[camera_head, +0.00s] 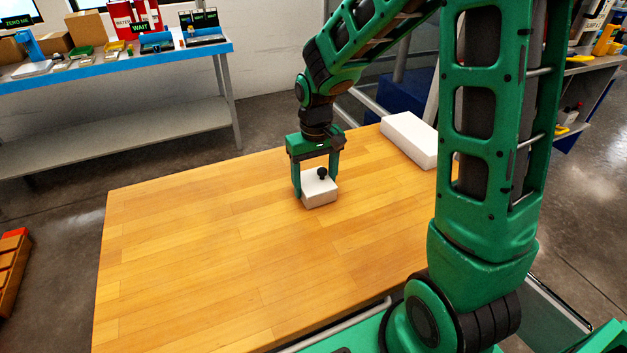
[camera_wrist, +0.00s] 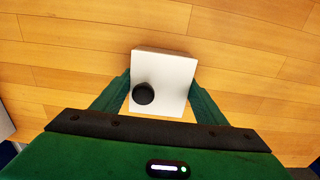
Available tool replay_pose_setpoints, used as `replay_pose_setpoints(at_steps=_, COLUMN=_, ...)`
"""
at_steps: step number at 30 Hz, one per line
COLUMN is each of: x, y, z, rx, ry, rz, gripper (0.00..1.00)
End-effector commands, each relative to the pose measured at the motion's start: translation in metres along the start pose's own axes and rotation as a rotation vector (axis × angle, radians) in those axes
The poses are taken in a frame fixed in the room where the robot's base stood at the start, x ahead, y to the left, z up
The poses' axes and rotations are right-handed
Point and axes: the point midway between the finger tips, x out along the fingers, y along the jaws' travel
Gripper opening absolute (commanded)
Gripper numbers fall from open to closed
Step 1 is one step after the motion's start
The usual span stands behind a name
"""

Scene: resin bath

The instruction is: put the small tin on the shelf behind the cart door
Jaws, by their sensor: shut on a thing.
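A small white box (camera_head: 320,193) with a round black knob on top is on the wooden table; I cannot tell whether it is the small tin. My gripper (camera_head: 318,186) points down over it, with one finger on each side, shut on the box. In the wrist view the white box (camera_wrist: 165,75) is between the fingertips (camera_wrist: 158,92), its black knob facing the camera. I cannot tell whether its underside touches the table. No cart door or shelf behind one can be made out clearly.
A longer white block (camera_head: 411,138) lies at the table's far right edge. The wooden table (camera_head: 200,250) is otherwise bare. A blue-edged bench (camera_head: 110,65) with boxes and small items stands at the back left. A cluttered shelf unit (camera_head: 590,100) is at the right, partly behind my arm.

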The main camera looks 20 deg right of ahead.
Motion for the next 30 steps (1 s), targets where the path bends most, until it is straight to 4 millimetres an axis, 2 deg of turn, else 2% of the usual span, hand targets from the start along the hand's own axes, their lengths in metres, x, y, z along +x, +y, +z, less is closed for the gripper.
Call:
replay_pose_setpoints(at_steps=1, x=0.001, y=0.0, z=-0.001, rx=0.0, ry=0.001, rz=0.0, gripper=0.04)
replay_pose_setpoints(at_steps=2, x=0.001, y=0.0, z=0.0, rx=0.0, ry=-0.001, rz=0.0, gripper=0.73)
replay_pose_setpoints(at_steps=3, x=0.001, y=0.0, z=0.0, rx=0.0, ry=-0.001, rz=0.0, gripper=0.83)
replay_pose_setpoints(at_steps=13, x=0.0, y=0.001, z=0.0, rx=0.001, ry=0.0, rz=0.0, gripper=0.85)
replay_pose_setpoints(at_steps=17, x=-0.01, y=0.001, z=-0.001, rx=0.002, ry=0.001, rz=0.0, gripper=0.85)
replay_pose_setpoints(at_steps=30, x=-0.092, y=0.001, z=-0.001, rx=0.002, ry=0.003, rz=0.0, gripper=0.85)
